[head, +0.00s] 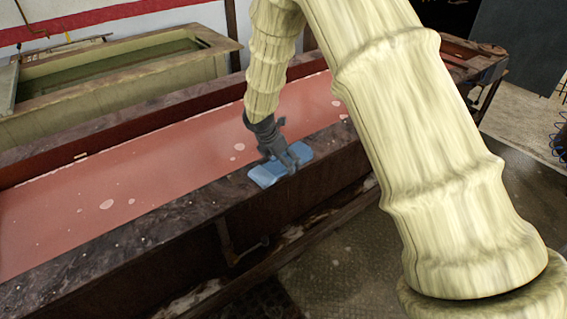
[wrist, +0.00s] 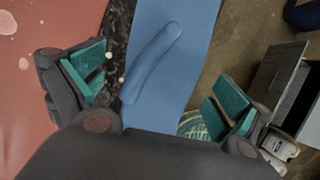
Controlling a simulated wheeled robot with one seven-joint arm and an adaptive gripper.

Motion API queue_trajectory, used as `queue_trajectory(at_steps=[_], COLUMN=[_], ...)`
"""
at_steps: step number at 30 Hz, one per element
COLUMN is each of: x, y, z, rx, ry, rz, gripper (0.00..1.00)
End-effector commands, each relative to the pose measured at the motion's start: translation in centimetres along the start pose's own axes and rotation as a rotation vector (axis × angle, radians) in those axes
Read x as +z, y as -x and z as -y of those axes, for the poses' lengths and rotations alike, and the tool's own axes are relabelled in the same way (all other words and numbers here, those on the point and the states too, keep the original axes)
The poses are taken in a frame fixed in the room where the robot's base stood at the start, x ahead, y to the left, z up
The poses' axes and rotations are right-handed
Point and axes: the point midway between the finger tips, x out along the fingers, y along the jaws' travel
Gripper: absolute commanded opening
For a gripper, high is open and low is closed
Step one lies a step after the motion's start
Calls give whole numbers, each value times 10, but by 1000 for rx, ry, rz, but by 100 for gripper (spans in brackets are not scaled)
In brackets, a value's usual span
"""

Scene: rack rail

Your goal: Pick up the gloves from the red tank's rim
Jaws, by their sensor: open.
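The blue gloves (head: 267,175) lie on the dark near rim (head: 190,208) of the long red tank (head: 120,200). In the wrist view the gloves (wrist: 165,65) run up the middle of the picture as a flat blue piece with a raised finger-like ridge. My gripper (head: 287,163) is right at the gloves in the head view and partly covers them. In the wrist view my gripper (wrist: 160,90) is open, with one green-padded finger on each side of the gloves. I cannot tell whether the fingers touch them. The lower end of the gloves is hidden behind the gripper body.
A paler tank with greenish contents (head: 120,75) stands behind the red one. Pinkish liquid with pale spots fills the red tank. A pipe and a lower ledge (head: 235,285) run along its near side. Dark floor (head: 350,245) lies in front. A grey cabinet (wrist: 280,72) shows at right.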

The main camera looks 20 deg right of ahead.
Motion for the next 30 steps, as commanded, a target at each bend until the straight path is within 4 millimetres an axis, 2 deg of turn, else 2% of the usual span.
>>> queue_trajectory(at_steps=[27,30], x=[-2,-2], y=[-4,-4], z=[0,0], rx=[0,0], ry=[0,0], rz=[0,0], gripper=[100,84])
